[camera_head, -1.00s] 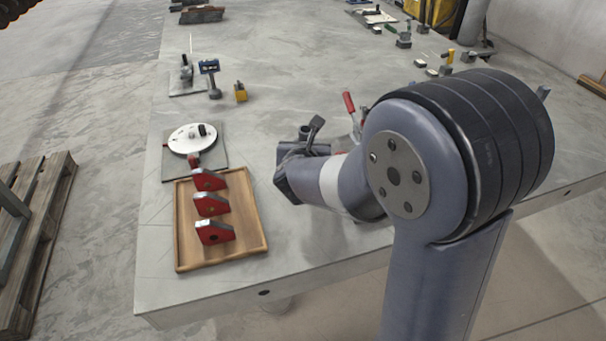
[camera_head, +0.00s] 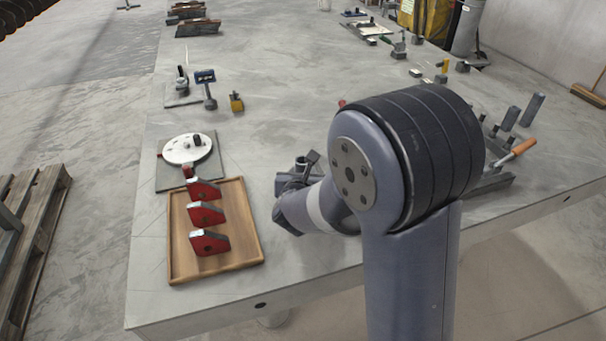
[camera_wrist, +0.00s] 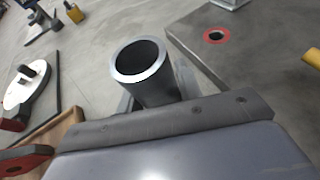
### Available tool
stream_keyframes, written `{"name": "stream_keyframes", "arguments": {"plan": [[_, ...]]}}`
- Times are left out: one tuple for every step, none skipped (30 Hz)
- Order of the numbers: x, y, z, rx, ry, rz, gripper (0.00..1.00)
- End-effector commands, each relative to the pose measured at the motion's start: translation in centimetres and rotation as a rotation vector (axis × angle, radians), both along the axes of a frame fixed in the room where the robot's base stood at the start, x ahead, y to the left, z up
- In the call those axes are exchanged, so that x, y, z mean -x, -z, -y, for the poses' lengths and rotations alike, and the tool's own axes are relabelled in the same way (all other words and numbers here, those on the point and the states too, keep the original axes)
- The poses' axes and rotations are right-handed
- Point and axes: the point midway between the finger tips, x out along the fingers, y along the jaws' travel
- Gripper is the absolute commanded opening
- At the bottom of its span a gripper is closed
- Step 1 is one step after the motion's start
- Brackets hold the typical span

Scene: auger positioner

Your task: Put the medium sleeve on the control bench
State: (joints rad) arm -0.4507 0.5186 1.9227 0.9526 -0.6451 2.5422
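A grey hollow sleeve (camera_wrist: 145,72) stands between the fingers of my gripper (camera_wrist: 155,92) in the wrist view, its open end towards the camera. The fingers appear closed on its sides, though their contact is partly hidden. Its size class cannot be told from these frames. In the head view my gripper (camera_head: 297,178) is over the large grey table (camera_head: 270,90), right of the wooden tray; my arm hides much of it. I cannot tell which surface is the control bench.
The wooden tray (camera_head: 251,250) holds several red blocks (camera_head: 207,214). A white dial disc (camera_head: 177,152) on a plate lies behind it. A grey block with a red-ringed hole (camera_wrist: 215,36) is right of the sleeve in the wrist view. An orange-handled tool (camera_head: 522,147) lies right of my arm.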

Motion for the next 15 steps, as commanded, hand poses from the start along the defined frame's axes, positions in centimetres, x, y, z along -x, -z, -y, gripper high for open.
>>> {"name": "stream_keyframes", "arguments": {"plan": [[0.0, -0.02, 0.0, 0.0, 0.0, -0.001, 0.38], [0.0, -0.02, 0.0, 0.0, 0.0, -0.001, 0.4], [0.01, -0.01, 0.0, 0.0, 0.0, -0.001, 0.44], [0.01, -0.01, 0.01, 0.0, 0.0, -0.001, 0.46], [0.01, -0.01, 0.01, 0.0, 0.0, -0.001, 0.49], [0.01, -0.01, 0.01, 0.0, 0.0, -0.001, 0.52], [0.01, -0.01, 0.0, 0.0, 0.0, -0.001, 0.54], [0.01, -0.01, 0.0, 0.0, 0.0, -0.001, 0.54], [0.01, -0.01, 0.0, 0.0, 0.0, -0.001, 0.54], [0.01, -0.01, 0.0, 0.0, 0.0, -0.001, 0.54], [0.01, -0.01, 0.0, 0.0, 0.0, -0.001, 0.54], [0.01, -0.01, 0.0, 0.0, 0.0, -0.001, 0.54], [0.01, -0.02, 0.0, 0.0, 0.0, -0.001, 0.54], [0.01, -0.05, 0.0, 0.0, 0.0, -0.001, 0.54], [0.0, -0.12, 0.0, 0.0, 0.0, -0.001, 0.54]]}}
